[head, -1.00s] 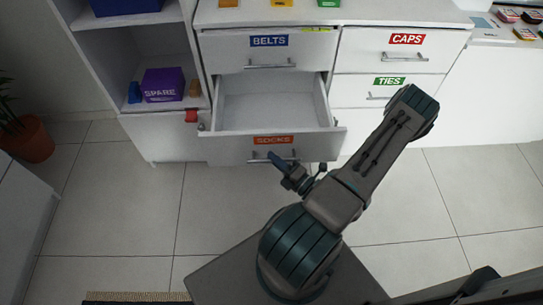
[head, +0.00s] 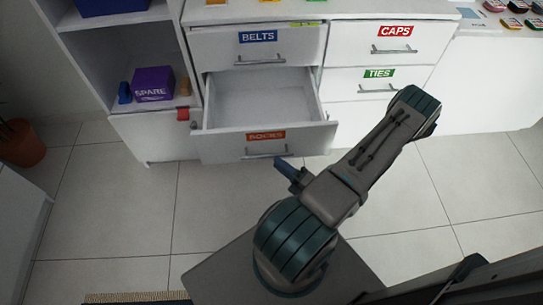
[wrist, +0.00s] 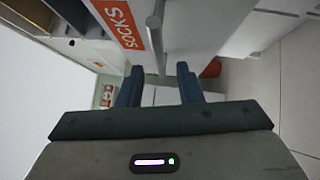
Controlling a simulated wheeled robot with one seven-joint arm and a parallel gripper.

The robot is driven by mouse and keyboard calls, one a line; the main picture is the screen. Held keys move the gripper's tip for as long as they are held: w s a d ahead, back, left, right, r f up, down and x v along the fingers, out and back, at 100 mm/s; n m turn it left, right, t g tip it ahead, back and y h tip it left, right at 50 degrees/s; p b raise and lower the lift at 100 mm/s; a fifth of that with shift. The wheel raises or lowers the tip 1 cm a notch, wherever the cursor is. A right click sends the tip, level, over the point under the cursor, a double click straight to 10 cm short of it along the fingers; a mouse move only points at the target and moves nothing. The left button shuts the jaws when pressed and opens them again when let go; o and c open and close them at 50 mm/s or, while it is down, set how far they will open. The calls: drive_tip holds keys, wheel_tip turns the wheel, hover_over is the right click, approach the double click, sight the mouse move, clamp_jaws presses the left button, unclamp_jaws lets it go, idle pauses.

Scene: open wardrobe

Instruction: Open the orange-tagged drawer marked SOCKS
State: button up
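The SOCKS drawer (head: 225,147), with an orange tag (head: 265,136), is pulled well out below the BELTS drawer. Its inside looks empty. Its bar handle (head: 255,153) is on the front, under the tag. In the wrist view the tag (wrist: 119,24) and handle (wrist: 154,40) show sideways, just beyond my fingertips. My gripper (head: 283,166) is just in front of the drawer, near the right end of the handle. In the wrist view my gripper (wrist: 161,75) has its two blue fingers spread, with nothing held between them.
The BELTS (head: 258,37), CAPS (head: 395,32) and TIES (head: 378,74) drawers look shut. A shelf on the left holds a purple SPARE box (head: 152,85). A plant pot (head: 22,143) stands far left. The tiled floor (head: 110,215) left of my base is clear.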

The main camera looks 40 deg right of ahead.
drive_tip(key=v, duration=0.8)
drive_tip(key=shift+s, duration=0.2)
drive_tip(key=w+a+r+m+g+h+p, duration=0.1)
drive_tip(key=a+r+m+g+p, duration=0.4)
drive_tip(key=r, duration=1.2)
drive_tip(key=w+a+r+m+g+h+p, duration=0.2)
drive_tip(key=a+r+m+g+p, duration=0.3)
drive_tip(key=r, duration=1.3)
drive_tip(key=w+a+r+m+g+h+p, duration=0.2)
drive_tip(key=w+a+r+m+g+p, duration=0.2)
drive_tip(key=a+r+m+p, duration=0.5)
wheel_tip(320, 180, up, 9)
drive_tip(key=m+g+p, duration=0.2)
drive_tip(key=m, duration=0.1)
drive_tip(key=shift+m, duration=0.4)
drive_tip(key=shift+d+f, duration=0.1)
drive_tip(key=shift+f, duration=0.05)
